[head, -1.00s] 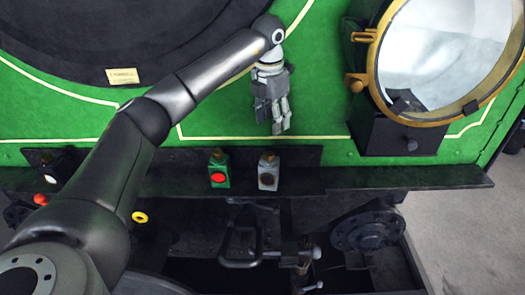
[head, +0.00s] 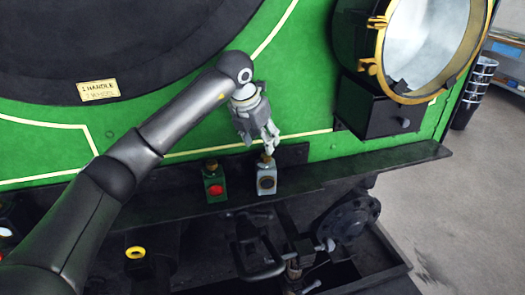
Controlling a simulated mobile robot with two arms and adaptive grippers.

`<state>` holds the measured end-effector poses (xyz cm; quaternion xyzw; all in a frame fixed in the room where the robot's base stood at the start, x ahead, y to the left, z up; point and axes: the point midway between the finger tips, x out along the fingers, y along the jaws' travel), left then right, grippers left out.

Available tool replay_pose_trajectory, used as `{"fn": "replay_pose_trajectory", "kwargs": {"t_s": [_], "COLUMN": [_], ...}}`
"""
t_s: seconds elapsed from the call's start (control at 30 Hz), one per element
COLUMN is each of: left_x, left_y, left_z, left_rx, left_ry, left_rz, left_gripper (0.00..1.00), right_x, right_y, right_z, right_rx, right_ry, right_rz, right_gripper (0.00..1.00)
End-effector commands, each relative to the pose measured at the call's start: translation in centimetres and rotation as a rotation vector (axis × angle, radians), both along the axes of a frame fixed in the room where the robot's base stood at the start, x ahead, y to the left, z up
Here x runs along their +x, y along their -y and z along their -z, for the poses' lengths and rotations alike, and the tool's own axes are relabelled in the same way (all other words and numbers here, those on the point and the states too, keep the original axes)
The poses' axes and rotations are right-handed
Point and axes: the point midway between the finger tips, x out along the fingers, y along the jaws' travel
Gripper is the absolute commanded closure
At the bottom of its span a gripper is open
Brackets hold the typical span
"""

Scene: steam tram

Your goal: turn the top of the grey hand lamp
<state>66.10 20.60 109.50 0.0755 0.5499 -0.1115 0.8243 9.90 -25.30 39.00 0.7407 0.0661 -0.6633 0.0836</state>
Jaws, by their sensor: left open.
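The grey hand lamp (head: 267,184) stands upright on the dark ledge of the green tram front, with a brownish top (head: 265,160) and a dark round lens. My left gripper (head: 266,145) points down just above the lamp's top. Its fingers are open, and the tips are very close to the top; I cannot tell whether they touch it. My right gripper is not in view.
A green hand lamp with a red lens (head: 215,184) stands close to the left on the same ledge (head: 350,168). A large brass-rimmed headlamp (head: 425,50) is at the upper right. A black coupling hook (head: 258,262) hangs below the ledge.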

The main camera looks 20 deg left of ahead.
Motion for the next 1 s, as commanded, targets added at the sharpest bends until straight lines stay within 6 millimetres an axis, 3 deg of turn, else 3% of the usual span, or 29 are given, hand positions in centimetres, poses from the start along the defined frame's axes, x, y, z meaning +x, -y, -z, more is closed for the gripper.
{"fn": "replay_pose_trajectory", "kwargs": {"t_s": [0.13,0.3,0.47,0.73,1.0], "left_x": [1.0,1.9,2.3,2.4,2.4], "left_y": [0.3,0.5,0.5,0.5,0.5], "left_z": [2.7,4.9,5.9,6.2,6.1], "left_rx": [0.001,0.000,0.001,0.002,0.002], "left_ry": [-0.005,-0.004,-0.002,0.000,-0.001], "left_rz": [-0.002,-0.001,0.000,0.000,0.001], "left_gripper": [0.51,0.51,0.51,0.51,0.83], "right_x": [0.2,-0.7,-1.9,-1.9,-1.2], "right_y": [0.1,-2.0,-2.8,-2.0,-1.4], "right_z": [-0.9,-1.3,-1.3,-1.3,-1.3], "right_rx": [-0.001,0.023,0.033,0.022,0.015], "right_ry": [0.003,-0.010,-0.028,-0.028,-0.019], "right_rz": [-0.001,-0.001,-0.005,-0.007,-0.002], "right_gripper": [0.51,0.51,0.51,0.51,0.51]}}
